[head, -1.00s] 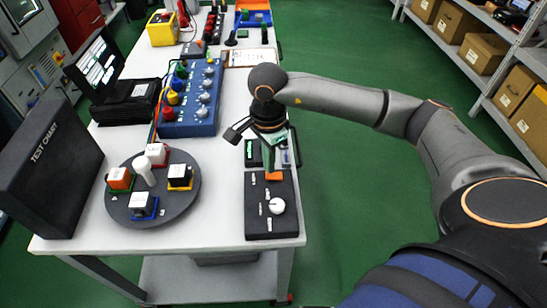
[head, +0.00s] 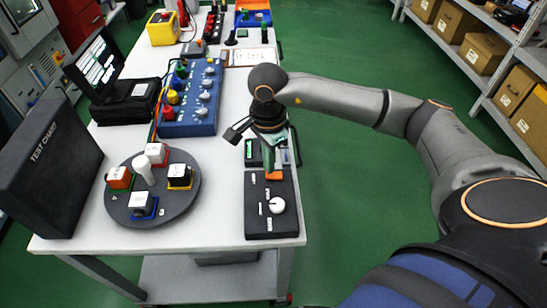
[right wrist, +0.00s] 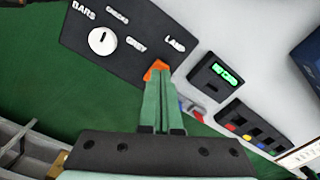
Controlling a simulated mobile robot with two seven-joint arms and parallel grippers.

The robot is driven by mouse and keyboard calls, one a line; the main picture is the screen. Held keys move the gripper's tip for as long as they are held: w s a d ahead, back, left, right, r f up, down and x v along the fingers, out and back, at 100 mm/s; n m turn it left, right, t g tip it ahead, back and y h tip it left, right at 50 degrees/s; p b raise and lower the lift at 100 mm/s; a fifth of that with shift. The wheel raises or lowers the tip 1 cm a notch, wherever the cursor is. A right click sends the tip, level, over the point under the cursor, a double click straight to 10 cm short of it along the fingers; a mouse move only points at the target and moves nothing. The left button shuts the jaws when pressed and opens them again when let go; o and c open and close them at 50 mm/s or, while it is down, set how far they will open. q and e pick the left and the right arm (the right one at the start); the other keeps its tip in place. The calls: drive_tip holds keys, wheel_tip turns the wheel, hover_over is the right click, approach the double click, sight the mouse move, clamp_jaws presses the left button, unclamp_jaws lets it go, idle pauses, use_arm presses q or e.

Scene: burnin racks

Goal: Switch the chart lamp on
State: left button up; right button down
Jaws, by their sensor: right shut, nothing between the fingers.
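The black control box (head: 258,222) lies at the near right corner of the table. It has a white round knob, and in the right wrist view it carries the labels BARS, CHECKS, GREY and LAMP (right wrist: 174,45). An orange switch (head: 275,176) sits at the box's far edge; it shows beside the LAMP label in the right wrist view (right wrist: 157,69). My right gripper (right wrist: 161,82) is shut and empty, its green fingertips at the switch. I cannot tell whether they touch it. The black TEST CHART housing (head: 45,165) stands at the left; its front is hidden. My left gripper is out of view.
A small black unit with a green display (right wrist: 222,76) sits just beyond the box. A round dark turntable (head: 150,190) with coloured blocks and a white post stands to the left. A blue knob panel (head: 195,125) is farther back. Green floor is clear at the right.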

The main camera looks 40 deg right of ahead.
drive_tip(key=shift+f+b, duration=0.8)
drive_tip(key=shift+f, duration=0.15)
drive_tip(key=shift+r, duration=0.1)
drive_tip(key=shift+r+p, duration=2.2)
drive_tip(key=shift+r, duration=1.35)
drive_tip(key=shift+f, duration=0.1)
